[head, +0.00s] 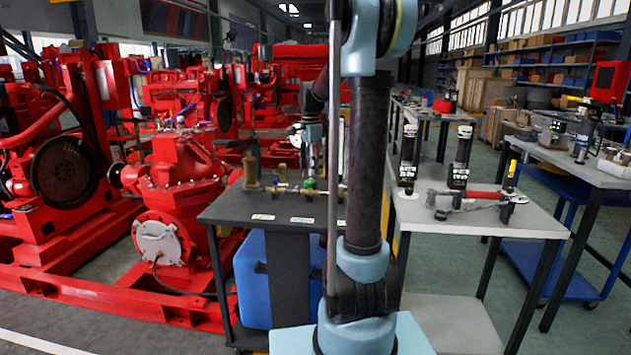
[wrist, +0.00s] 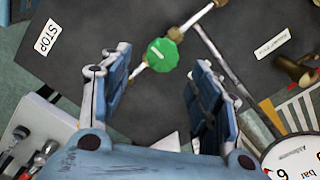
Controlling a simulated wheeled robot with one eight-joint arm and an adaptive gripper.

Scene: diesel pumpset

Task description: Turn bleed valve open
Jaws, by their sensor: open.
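The bleed valve appears as a green octagonal knob (wrist: 162,55) with a white line mark, set on a thin metal pipe over a dark tabletop (wrist: 110,20) in the wrist view. It also shows small in the head view (head: 310,183). My gripper (wrist: 161,66) is open, its two blue fingers apart on the left and right of the knob in the picture. I see no clear contact; the height gap cannot be told. In the head view my gripper (head: 311,150) is above the dark table, partly hidden by my arm.
A STOP label (wrist: 45,38) lies left of the knob. A brass fitting (wrist: 296,71) and a pressure gauge (wrist: 294,158) are at right. In the head view, red pumps (head: 175,190) stand left, and a light table (head: 475,222) with tools stands right.

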